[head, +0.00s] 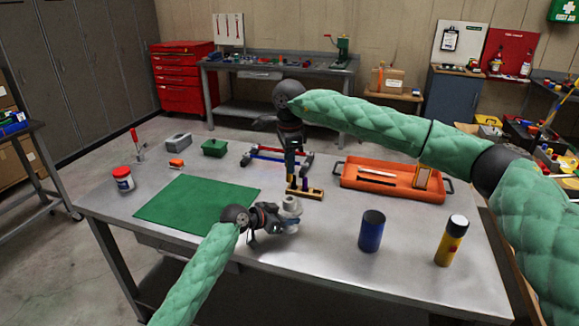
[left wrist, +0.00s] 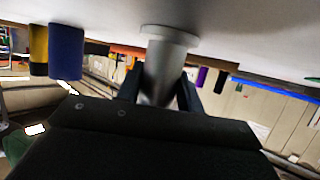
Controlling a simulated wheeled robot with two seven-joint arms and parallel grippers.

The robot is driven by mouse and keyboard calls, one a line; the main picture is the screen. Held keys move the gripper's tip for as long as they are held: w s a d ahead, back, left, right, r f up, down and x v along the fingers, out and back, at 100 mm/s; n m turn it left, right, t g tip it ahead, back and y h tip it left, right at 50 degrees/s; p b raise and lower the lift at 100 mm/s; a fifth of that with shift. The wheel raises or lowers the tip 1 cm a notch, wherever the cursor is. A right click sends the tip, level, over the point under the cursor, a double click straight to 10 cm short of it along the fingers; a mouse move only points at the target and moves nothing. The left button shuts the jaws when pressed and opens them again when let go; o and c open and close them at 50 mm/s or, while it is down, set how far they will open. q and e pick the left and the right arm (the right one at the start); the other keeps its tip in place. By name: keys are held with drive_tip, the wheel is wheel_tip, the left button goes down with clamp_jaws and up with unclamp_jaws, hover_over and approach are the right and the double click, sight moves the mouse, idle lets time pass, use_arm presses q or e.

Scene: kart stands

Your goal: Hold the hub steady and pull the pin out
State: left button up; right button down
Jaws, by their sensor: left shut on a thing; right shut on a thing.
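The hub (head: 291,204) is a pale grey flanged cylinder near the front of the steel table. My left gripper (head: 279,224) is shut around it from the front. In the left wrist view, the hub (left wrist: 164,62) stands between the two fingers, its flange against the table, which fills the top of that picture. My right gripper (head: 290,168) points down above a small wooden block (head: 314,193), behind the hub. It is shut on a slim dark thing, mostly hidden by the fingers; I cannot tell whether it is the pin. A purple peg (head: 304,184) stands in the block.
A blue can (head: 370,231) and a yellow bottle (head: 451,241) stand at right. An orange tray (head: 392,179) lies behind them. A red-and-blue stand (head: 268,155) is behind the block. A green mat (head: 197,200) lies at left. The table between mat and red-lidded jar (head: 123,178) is clear.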

use_arm(q)
drive_tip(key=o, duration=1.3)
drive_tip(key=shift+a, duration=0.1)
